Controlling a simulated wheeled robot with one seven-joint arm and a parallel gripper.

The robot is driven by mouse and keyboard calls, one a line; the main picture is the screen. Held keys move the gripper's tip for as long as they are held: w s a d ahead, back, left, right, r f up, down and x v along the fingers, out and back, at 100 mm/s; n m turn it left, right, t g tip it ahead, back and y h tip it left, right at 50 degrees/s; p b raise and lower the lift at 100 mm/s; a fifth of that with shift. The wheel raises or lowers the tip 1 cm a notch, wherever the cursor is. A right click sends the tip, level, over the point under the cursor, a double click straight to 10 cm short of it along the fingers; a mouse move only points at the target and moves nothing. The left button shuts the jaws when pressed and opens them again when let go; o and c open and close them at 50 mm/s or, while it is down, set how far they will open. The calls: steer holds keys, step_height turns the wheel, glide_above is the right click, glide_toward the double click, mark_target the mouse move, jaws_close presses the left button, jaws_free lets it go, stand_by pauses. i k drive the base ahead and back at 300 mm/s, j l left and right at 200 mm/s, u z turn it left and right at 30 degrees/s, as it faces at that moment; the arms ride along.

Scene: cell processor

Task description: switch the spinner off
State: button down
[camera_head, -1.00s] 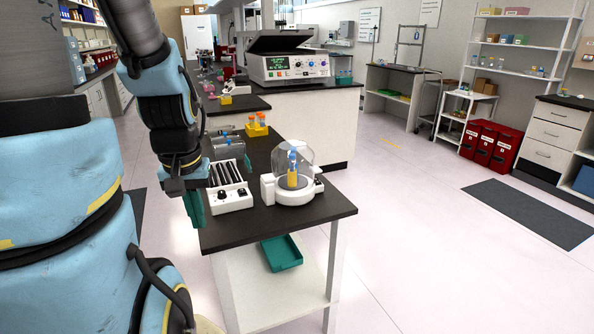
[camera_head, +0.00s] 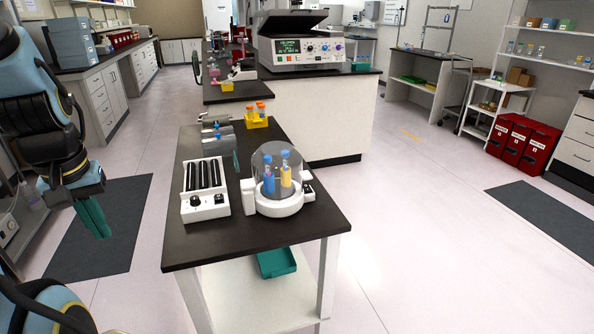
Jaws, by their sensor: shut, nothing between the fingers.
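The spinner, a white round-based device (camera_head: 280,206) under a clear dome, stands on the near dark-topped table. Inside the dome are a blue tube (camera_head: 268,180) and a yellow tube (camera_head: 286,177), both upright with blue caps. A small dark control (camera_head: 308,188) shows on the right side of its base; its setting is too small to read. My gripper (camera_head: 95,217) has teal fingers, shut and empty. It hangs at the left of the picture, clear of the table and well apart from the spinner.
A yellow rack with orange-capped tubes (camera_head: 257,122) is behind. The dark table (camera_head: 215,250) has a bare front edge. Open floor lies right of the table.

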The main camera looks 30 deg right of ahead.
mark_target(306, 187)
steer(key=l+u, duration=0.1)
steer(key=l, duration=0.35)
steer(key=k+l+u, duration=0.1)
steer(key=l, duration=0.35)
steer(key=k+l+u, duration=0.1)
steer(key=l, duration=0.35)
steer(key=k+l+u, duration=0.1)
steer(key=l, duration=0.35)
steer(key=k+l+u, duration=0.1)
steer(key=l, duration=0.35)
steer(key=k+l, duration=0.1)
steer(key=l, duration=0.25)
steer(key=k+l, duration=0.15)
steer(key=l, duration=0.2)
steer(key=k+l, duration=0.1)
steer(key=l, duration=0.25)
steer(key=i+j, duration=0.35)
steer(key=j, duration=0.2)
